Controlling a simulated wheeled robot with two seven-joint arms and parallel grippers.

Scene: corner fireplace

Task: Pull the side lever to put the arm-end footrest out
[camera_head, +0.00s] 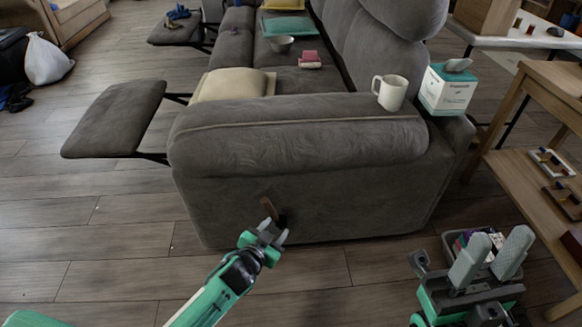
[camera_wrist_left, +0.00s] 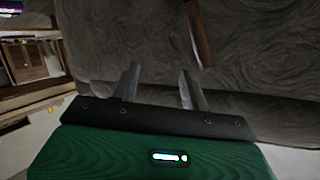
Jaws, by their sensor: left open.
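The grey sofa (camera_head: 300,190) has its near arm end facing me. A brown side lever (camera_head: 268,207) sticks out of that end panel, and it also shows in the left wrist view (camera_wrist_left: 198,36) at the top, beyond the fingertips. The arm-end footrest (camera_head: 115,118) is extended at the left of the near seat. My left gripper (camera_head: 265,232) is open in front of the panel, just below the lever; nothing is between its fingers in the left wrist view (camera_wrist_left: 158,85). My right gripper (camera_head: 492,256) is at the lower right, its two grey fingers apart and pointing up.
A wooden shelf table (camera_head: 545,120) is at the right. A second footrest (camera_head: 178,30) is out at the far end.

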